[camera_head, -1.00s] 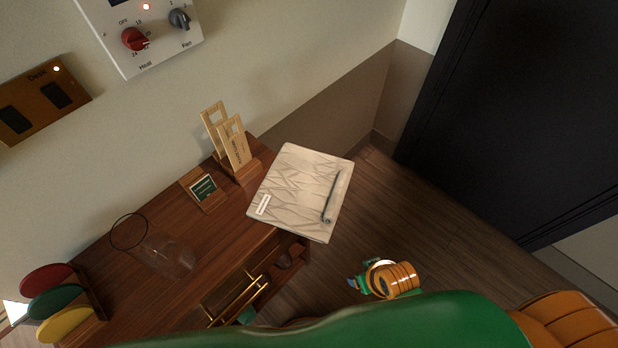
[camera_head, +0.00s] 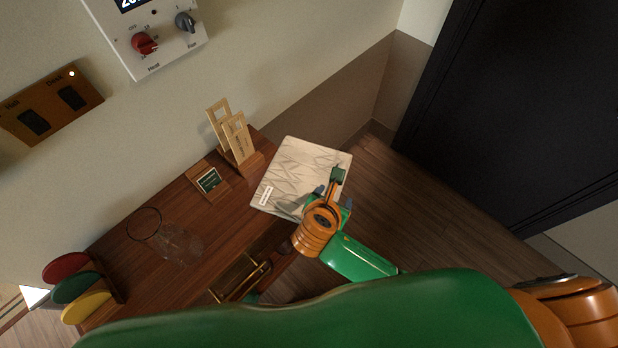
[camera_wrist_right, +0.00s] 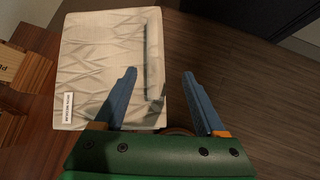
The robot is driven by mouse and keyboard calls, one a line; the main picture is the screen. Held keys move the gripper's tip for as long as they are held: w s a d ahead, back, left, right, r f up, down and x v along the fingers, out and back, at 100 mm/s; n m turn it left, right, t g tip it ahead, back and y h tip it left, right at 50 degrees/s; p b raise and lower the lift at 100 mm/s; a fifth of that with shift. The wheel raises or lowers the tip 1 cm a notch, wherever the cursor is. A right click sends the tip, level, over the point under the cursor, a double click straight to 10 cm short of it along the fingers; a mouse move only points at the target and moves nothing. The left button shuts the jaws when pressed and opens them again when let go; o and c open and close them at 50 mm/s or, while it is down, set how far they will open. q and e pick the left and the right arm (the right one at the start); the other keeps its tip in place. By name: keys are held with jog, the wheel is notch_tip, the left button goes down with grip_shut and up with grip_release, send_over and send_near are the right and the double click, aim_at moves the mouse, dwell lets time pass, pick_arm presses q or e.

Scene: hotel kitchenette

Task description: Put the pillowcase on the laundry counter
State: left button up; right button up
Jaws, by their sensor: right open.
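A cream, folded cloth with a crinkled pattern and a small white label, which I take as the pillowcase (camera_head: 287,172), lies flat at the right end of the brown wooden counter and overhangs its edge. It fills the upper left of the right wrist view (camera_wrist_right: 95,55), with a raised pale ridge along its right side. My right gripper (camera_head: 332,192) is open and empty over the cloth's right side. In the wrist view its blue fingers (camera_wrist_right: 160,72) straddle the line of the ridge; whether they touch it I cannot tell. My left gripper is out of view.
On the wooden counter (camera_head: 165,225) stand a wooden stand (camera_head: 236,140), a small framed sign (camera_head: 208,180), a clear glass vessel (camera_head: 180,243) and a rack of coloured discs (camera_head: 75,288). A brass-handled drawer (camera_head: 240,275) sits in front. A dark door (camera_head: 510,110) is at right; floor between is clear.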

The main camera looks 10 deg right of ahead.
jog(key=shift+w+r+n, duration=0.1)
jog(key=shift+w+n, duration=0.4)
jog(key=shift+n, duration=0.2)
jog(key=b+x, duration=0.1)
jog(key=x, duration=0.6)
jog(key=shift+a, duration=0.1)
jog(key=shift+s+r, duration=0.1)
grip_shut()
